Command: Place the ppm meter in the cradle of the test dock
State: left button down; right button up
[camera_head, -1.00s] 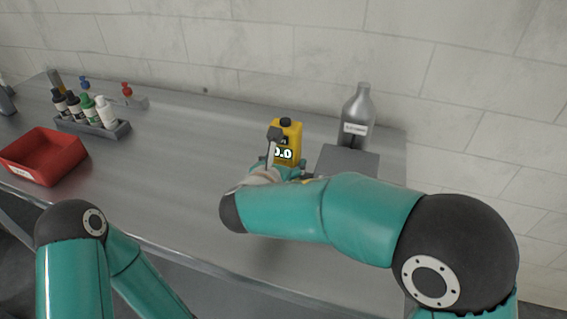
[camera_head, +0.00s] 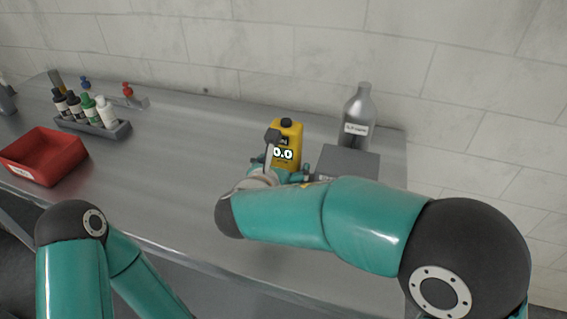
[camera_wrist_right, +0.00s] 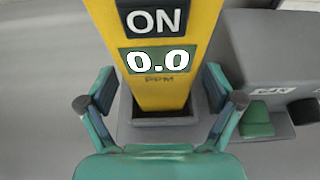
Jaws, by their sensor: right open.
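The yellow ppm meter (camera_head: 289,134) stands upright, its display reading 0.0. In the right wrist view the meter (camera_wrist_right: 160,88) has its lower end inside the dark, rimmed cradle (camera_wrist_right: 157,133) of the grey test dock (camera_wrist_right: 265,70). The dock's grey box (camera_head: 348,160) shows to the right of the meter in the head view. My right gripper (camera_wrist_right: 160,102) is open, with one finger on each side of the meter's lower part and visible gaps between. My left arm shows at the lower left of the head view, but its gripper is out of view.
A grey bottle (camera_head: 357,115) stands behind the dock. A red tray (camera_head: 45,160) and a grey rack (camera_head: 118,131) with several small bottles are at the left. The middle of the steel table (camera_head: 190,165) is clear. A green button (camera_wrist_right: 256,123) is on the dock.

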aim_at(282, 166)
jog(key=v, duration=0.6)
jog(key=shift+b, duration=0.3)
